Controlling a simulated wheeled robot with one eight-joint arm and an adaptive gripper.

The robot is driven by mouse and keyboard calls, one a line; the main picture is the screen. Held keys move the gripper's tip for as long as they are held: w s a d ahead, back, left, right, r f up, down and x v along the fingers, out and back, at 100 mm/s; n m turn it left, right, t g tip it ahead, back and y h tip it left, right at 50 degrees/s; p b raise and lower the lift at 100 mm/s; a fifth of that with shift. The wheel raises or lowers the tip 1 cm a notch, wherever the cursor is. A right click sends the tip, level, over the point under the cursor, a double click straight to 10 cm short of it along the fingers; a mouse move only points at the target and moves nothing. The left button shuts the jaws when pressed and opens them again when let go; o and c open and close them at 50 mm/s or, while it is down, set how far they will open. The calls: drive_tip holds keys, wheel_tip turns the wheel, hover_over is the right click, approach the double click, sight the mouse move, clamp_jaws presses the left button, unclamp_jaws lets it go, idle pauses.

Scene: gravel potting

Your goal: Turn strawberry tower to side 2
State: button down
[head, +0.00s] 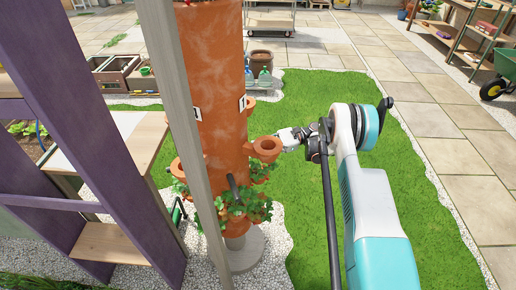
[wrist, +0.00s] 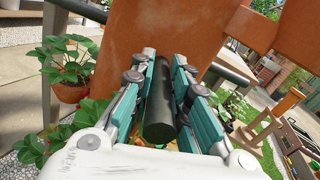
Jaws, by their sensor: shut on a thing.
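The strawberry tower (head: 215,60) is a tall terracotta column on a round grey base (head: 246,250), with cup pockets and strawberry plants (head: 245,200) low down. Two small white plates (head: 197,114) show on its side; I cannot read them. A dark bar (head: 233,188) sticks out low at the front. My gripper (head: 284,139) is at the tower's right, beside an empty-looking pocket (head: 266,146). In the wrist view my gripper (wrist: 164,70) is shut on a dark round handle (wrist: 158,110), with the tower wall (wrist: 125,35) just beyond. The handle's far end is hidden.
A grey post (head: 180,110) and a purple frame (head: 70,110) stand close at the left. A wooden bench (head: 125,140) is behind them. Grass (head: 300,190) at the right is open. Planter boxes (head: 115,72) and bottles (head: 264,78) stand behind.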

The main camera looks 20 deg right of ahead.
drive_tip(key=shift+w+r, duration=0.1)
drive_tip(key=c, duration=1.5)
unclamp_jaws()
wheel_tip(320, 180, up, 10)
drive_tip(key=shift+f, duration=0.1)
